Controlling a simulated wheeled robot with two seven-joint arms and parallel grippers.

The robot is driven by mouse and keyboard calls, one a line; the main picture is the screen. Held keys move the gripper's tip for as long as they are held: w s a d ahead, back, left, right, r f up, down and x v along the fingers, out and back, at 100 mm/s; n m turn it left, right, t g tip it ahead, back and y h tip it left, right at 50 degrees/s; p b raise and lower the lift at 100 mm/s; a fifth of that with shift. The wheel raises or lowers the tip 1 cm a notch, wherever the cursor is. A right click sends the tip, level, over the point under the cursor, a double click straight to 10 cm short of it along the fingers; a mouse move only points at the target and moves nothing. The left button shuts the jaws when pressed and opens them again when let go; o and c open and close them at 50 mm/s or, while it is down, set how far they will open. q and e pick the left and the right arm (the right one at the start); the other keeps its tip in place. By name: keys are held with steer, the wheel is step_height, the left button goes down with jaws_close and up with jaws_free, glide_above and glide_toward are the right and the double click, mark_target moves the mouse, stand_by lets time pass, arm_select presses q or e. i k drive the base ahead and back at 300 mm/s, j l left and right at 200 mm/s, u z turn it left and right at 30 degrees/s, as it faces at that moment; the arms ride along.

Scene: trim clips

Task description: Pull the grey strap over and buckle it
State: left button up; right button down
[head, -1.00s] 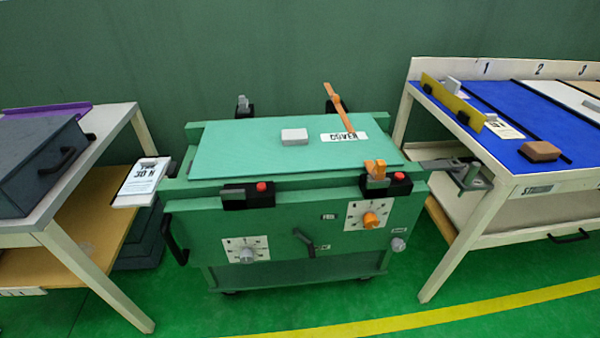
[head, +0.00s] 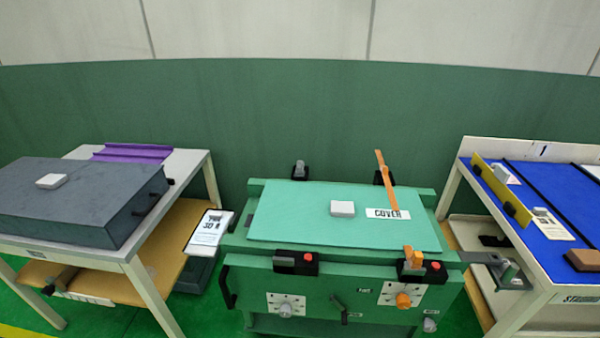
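A green cabinet (head: 262,262) with a teal cover (head: 290,222) on top stands at centre right. At its back left edge a short grey piece (head: 300,168) stands in a black mount; it looks like the grey strap's end, and I cannot see its full length. An orange strap (head: 384,168) rises from the back right mount and leans over the cover. At the front left edge is a black buckle (head: 296,262) with a red button. At the front right is another black buckle (head: 432,272) with a red button, with an orange piece (head: 411,257) beside it. Neither gripper is in view.
A white block (head: 342,208) and a COVER label (head: 388,214) lie on the cover. Knobs sit on the cabinet front. A table with a dark grey case (head: 75,203) stands left. A blue-topped table (head: 535,205) stands right, close to the cabinet. A green wall is behind.

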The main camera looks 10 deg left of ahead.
mark_target(299, 171)
steer(key=i+l+z, duration=0.1)
steer(key=i+z, duration=0.35)
steer(key=i+j+z, duration=0.1)
steer(key=i+z, duration=0.35)
